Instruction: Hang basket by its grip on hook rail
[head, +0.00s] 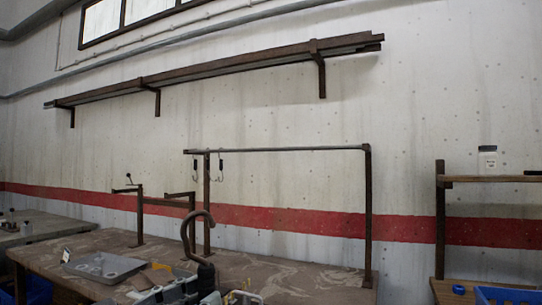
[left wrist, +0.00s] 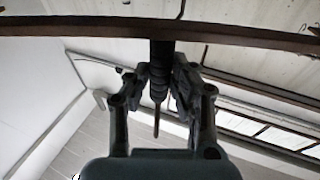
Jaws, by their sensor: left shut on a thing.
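The hook rail (head: 290,149) is a thin dark bar on posts at the back of the bench. Two small hooks with black tops hang near its left end, a left one (head: 207,166) and a right one (head: 222,166). My left gripper (head: 192,287) is low in the head view, below the rail, partly cut off by the bottom edge. It is shut on a black ribbed grip (head: 206,273), from which a dark curved hook (head: 204,213) rises. The grip also shows between the fingers in the left wrist view (left wrist: 160,68). I cannot make out a basket body. My right gripper is not visible.
The brown bench (head: 310,280) has bare room at right. A grey tray (head: 104,267) lies on it at left. A low dark bracket frame (head: 165,200) stands left of the rail. A wooden shelf (head: 490,179) with a white jar and a blue crate (head: 508,294) are at far right.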

